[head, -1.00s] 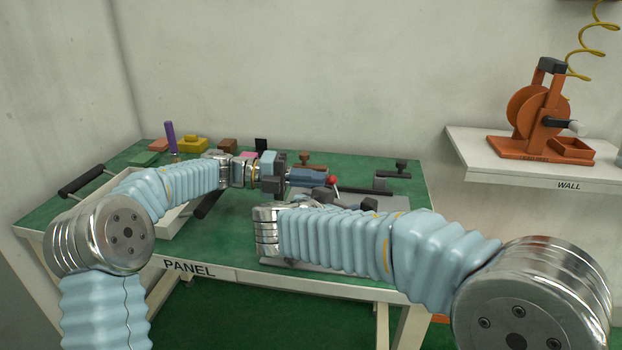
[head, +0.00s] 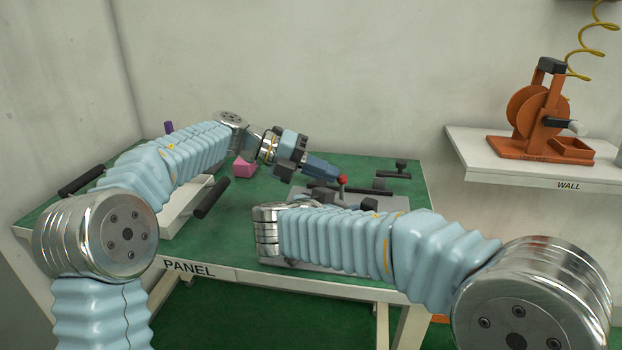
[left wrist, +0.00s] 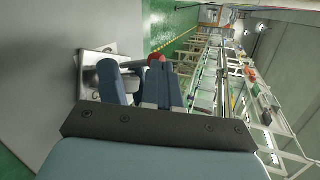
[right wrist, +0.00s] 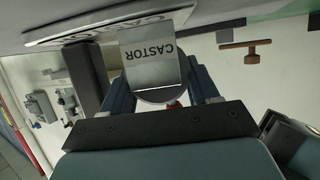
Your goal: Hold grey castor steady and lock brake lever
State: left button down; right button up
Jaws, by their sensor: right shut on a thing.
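The grey castor (right wrist: 155,65), a metal bracket labelled CASTOR, sits between the two blue fingers of my right gripper (right wrist: 160,95), which is shut on it. In the head view my right forearm hides this grip. The brake lever's red knob (head: 342,180) shows just beyond the fingertips of my left gripper (head: 325,170). In the left wrist view the red knob (left wrist: 157,59) lies at the tips of the left fingers (left wrist: 138,75). A gap shows between those fingers, so the gripper looks open. I cannot tell whether they touch the lever.
A tray (head: 180,222) with dark handles stands at the left of the green bench (head: 235,225). A pink block (head: 244,168) lies behind my left wrist. Dark fittings (head: 396,172) stand at the back right. A wall shelf (head: 480,165) holds an orange device (head: 540,115).

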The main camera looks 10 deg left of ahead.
pick_arm(q)
jog(key=shift+s+d+r, duration=0.2)
jog(key=shift+s+d, duration=0.05)
jog(key=shift+d, duration=0.3)
jog(key=shift+s+d+r, duration=0.2)
jog(key=shift+d, duration=0.3)
jog(key=shift+r, duration=0.15)
jog(key=shift+r, duration=0.65)
jog(key=shift+a+r, duration=0.1)
jog(key=s+a+r, duration=0.4)
jog(key=a+r, duration=0.1)
jog(key=r, duration=0.5)
jog(key=s+a+r, duration=0.4)
jog(key=r, duration=0.6)
jog(key=shift+a, duration=0.4)
